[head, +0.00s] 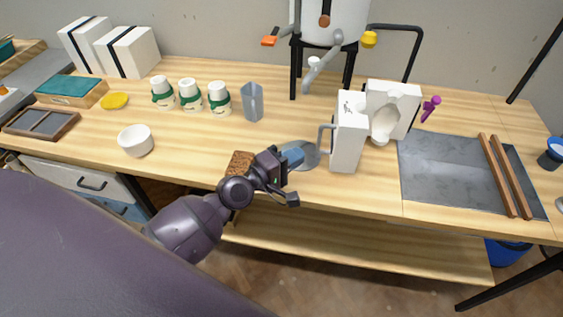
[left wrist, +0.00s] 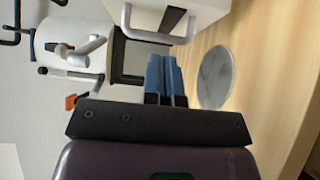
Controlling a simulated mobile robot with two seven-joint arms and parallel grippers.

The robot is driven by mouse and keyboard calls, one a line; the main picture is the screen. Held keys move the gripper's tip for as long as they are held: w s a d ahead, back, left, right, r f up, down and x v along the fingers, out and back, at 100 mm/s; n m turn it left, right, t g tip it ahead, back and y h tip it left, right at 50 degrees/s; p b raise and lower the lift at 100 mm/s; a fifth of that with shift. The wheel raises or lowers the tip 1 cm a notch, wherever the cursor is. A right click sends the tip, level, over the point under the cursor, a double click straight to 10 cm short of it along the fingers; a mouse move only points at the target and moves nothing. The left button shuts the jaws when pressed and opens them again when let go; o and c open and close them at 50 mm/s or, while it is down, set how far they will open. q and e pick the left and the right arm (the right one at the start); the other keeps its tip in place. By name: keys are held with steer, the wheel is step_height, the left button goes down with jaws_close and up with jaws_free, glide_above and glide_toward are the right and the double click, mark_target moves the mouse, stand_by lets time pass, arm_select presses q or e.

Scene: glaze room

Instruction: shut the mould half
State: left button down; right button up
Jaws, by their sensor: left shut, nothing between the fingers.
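The white mould stands upright on the table, its two halves apart. The far half (head: 397,103) shows its pale hollow facing forward. The near half (head: 347,145) stands at its left, swung open at an angle, with a grey bar handle (head: 325,140) on its left side. The handle also shows at the top of the left wrist view (left wrist: 160,36). My left gripper (head: 296,157) is shut and empty, its blue fingers (left wrist: 165,76) close together, left of the handle and apart from it, over a grey disc (head: 306,162). My right gripper is out of view.
Three white cups with green bands (head: 190,95) and a grey beaker (head: 252,102) stand to the left. A brown sponge-like block (head: 238,167) lies near the front edge. A grey slab (head: 437,170) with two wooden strips lies right; a white tank (head: 335,25) stands behind.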

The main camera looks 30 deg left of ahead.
mark_target(334, 146)
arm_select(q)
steer(key=shift+w+d+p, duration=0.3)
steer(key=shift+w+d, duration=0.8)
steer(key=shift+d, duration=0.25)
steer(key=shift+w+d+p, duration=0.25)
steer(key=shift+w+d, duration=0.85)
steer(key=shift+d, duration=0.2)
